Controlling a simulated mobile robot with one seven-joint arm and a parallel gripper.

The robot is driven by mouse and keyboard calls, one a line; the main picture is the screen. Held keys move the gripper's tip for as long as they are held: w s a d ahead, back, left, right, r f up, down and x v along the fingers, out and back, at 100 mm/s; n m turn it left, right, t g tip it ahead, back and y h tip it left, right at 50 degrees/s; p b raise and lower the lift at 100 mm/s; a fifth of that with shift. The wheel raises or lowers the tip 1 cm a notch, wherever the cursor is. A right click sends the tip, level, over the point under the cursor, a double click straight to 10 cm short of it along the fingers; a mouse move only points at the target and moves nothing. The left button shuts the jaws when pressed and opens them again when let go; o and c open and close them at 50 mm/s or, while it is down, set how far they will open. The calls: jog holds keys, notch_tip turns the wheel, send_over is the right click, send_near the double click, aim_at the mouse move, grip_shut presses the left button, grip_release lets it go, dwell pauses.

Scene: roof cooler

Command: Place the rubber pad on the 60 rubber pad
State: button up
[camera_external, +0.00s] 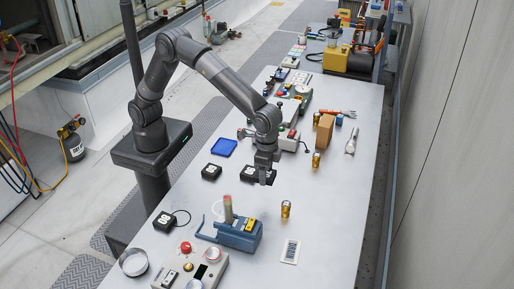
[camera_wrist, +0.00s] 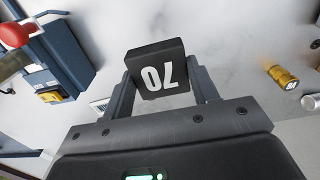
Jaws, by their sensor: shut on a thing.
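My gripper (camera_external: 265,166) is over the middle of the table. In the wrist view my gripper (camera_wrist: 164,88) is shut on a black rubber pad (camera_wrist: 155,54) marked with a white 70, upside down in that view. Table surface shows around and beyond this pad. In the external view a black shape with white marks (camera_external: 249,172) shows at the fingers; I cannot tell whether it is the held pad or another. Another black pad (camera_external: 211,172) lies to its left, and one more (camera_external: 165,220) lies at the front left. Their numbers are too small to read, so I cannot tell which is the 60 pad.
A blue device (camera_external: 238,234) with an upright cylinder stands in front of my gripper. Gold cylinders (camera_external: 286,209) stand to the right, with a brown block (camera_external: 324,131) behind. A blue tray (camera_external: 223,147) lies behind the left pad.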

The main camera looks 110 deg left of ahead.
jog(key=s+d+r, duration=0.1)
jog(key=s+r, duration=0.1)
jog(key=s, duration=1.4)
jog(key=s+d+r, duration=0.1)
jog(key=s, duration=1.5)
send_over(211, 169)
notch_tip(211, 169, down, 6)
jog(key=shift+f, duration=2.25)
jog(key=shift+f, duration=0.15)
jog(key=o, duration=1)
jog(key=shift+o, duration=0.2)
